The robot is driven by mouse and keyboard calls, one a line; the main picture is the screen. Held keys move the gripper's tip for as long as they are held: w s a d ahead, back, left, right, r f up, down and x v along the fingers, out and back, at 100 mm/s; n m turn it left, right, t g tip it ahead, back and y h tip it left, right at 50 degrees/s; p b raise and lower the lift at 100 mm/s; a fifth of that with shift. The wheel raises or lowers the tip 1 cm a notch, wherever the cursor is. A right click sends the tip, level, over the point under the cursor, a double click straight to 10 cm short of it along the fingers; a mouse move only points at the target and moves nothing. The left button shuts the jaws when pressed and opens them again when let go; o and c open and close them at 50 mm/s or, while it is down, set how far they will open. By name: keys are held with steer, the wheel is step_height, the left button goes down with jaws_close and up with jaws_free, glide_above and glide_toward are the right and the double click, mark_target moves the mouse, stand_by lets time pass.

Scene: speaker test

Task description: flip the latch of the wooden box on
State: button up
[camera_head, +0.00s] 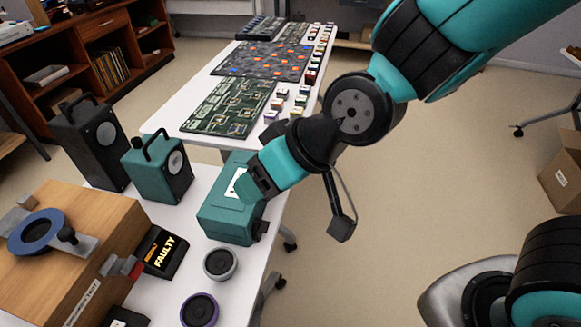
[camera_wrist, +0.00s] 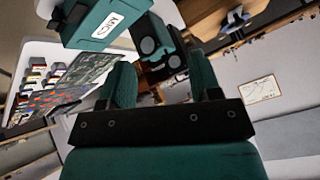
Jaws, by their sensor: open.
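The wooden box (camera_head: 100,222) stands at the lower left of the head view, partly cut off by the frame. A blue ring with a dark centre (camera_head: 37,231) and a metal bracket lie on its top. A small grey and red fitting (camera_head: 128,267), perhaps the latch, sits on its right side; its setting is too small to tell. My gripper (camera_head: 249,187) is over the teal box, well to the right of the wooden box. In the wrist view my gripper (camera_wrist: 161,80) has its fingers apart with nothing clearly held between them.
A teal box (camera_head: 225,221) lies below my gripper. A black speaker (camera_head: 92,142) and a teal speaker (camera_head: 158,168) stand behind the wooden box. A long table with boards (camera_head: 228,105) is behind.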

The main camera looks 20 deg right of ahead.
steer(key=shift+g+h, duration=0.4)
steer(key=shift+g, duration=0.3)
steer(key=shift+s+d+r, duration=0.55)
steer(key=shift+d+r, duration=0.1)
steer(key=shift+d, duration=0.15)
steer(key=shift+s+d+r, duration=0.55)
steer(key=shift+d+r, duration=0.05)
steer(key=shift+d, duration=0.15)
